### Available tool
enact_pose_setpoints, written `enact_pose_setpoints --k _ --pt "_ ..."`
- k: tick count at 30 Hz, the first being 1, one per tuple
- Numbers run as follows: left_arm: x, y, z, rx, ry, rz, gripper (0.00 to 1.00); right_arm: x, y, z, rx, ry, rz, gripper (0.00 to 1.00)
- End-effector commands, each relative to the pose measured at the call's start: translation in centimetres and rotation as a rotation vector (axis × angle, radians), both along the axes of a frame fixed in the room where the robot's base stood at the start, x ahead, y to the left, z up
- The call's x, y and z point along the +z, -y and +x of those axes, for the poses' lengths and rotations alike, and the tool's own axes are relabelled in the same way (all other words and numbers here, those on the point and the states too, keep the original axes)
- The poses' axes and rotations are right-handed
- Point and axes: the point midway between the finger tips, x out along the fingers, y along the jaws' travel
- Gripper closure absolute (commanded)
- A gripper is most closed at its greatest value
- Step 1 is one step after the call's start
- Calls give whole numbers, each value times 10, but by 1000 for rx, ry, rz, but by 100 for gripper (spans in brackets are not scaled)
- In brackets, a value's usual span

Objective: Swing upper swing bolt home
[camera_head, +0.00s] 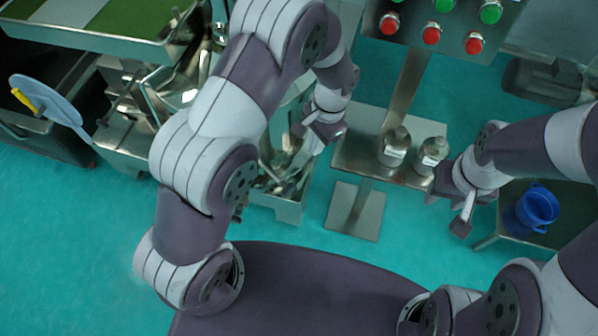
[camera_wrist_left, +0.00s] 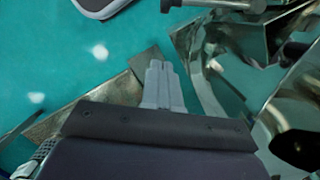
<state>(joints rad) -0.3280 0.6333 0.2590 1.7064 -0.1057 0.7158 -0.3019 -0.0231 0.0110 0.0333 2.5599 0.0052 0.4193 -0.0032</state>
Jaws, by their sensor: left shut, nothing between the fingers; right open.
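My left gripper (camera_head: 318,138) is above the metal sieve machine (camera_head: 282,205), largely behind my own left arm in the head view. In the left wrist view its fingers (camera_wrist_left: 158,72) are together with nothing between them. Shiny metal parts of the machine (camera_wrist_left: 205,85) lie to the right of the fingertips, and no contact can be made out. A metal rod with a rounded end (camera_wrist_left: 215,6) crosses the top of that view; I cannot tell whether it is the upper swing bolt. My right gripper (camera_head: 462,215) is open and empty, right of the metal stand.
A metal stand (camera_head: 345,160) carries two steel containers (camera_head: 396,147). A control panel (camera_head: 440,25) with red and green buttons is above it. A blue pot (camera_head: 537,207) sits on a low table at right. A green-topped metal table (camera_head: 120,30) stands at upper left. Teal floor is open at lower left.

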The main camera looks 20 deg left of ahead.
Motion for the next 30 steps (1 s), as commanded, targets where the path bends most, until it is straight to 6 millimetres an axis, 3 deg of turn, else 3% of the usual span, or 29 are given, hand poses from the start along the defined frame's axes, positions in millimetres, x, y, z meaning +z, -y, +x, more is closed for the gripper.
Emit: enact_pose_setpoints --k 12,19,30 --pt "-86 -12 -15 0 -5 2 100 3 0 0 0 0 0 57" --pt "-97 -31 -36 2 -3 2 100 10 0 0 0 0 0 57" --pt "-101 -34 -40 0 -1 1 100 10 0 0 0 0 0 57"
